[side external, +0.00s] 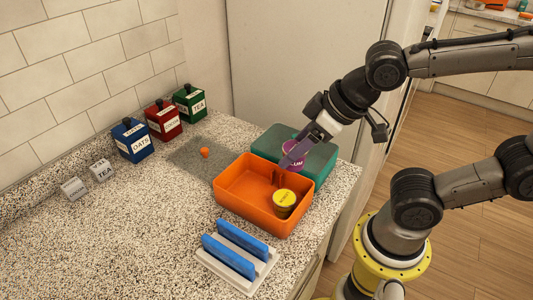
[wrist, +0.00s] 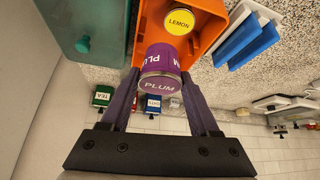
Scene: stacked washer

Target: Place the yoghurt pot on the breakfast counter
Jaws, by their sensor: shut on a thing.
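A purple pot labelled PLUM (wrist: 160,82) is between the fingers of my gripper (wrist: 160,88), which is shut on it. In the side view the same purple pot (side external: 292,153) is partly hidden by my gripper (side external: 296,156), above the orange and teal bins. A yellow-topped pot labelled LEMON (side external: 284,203) stands inside the orange bin (side external: 236,212); it also shows in the wrist view (wrist: 178,21). A speckled stone counter (side external: 130,225) lies under the bins. I cannot tell which surface is the breakfast counter.
A teal bin (side external: 325,165) adjoins the orange bin. A white rack with blue slabs (side external: 236,256) stands in front. Blue, red and green canisters (side external: 188,102) line the wall, with small label blocks (side external: 74,188) nearby. An orange ball (side external: 204,152) lies on a grey mat. The counter's left is clear.

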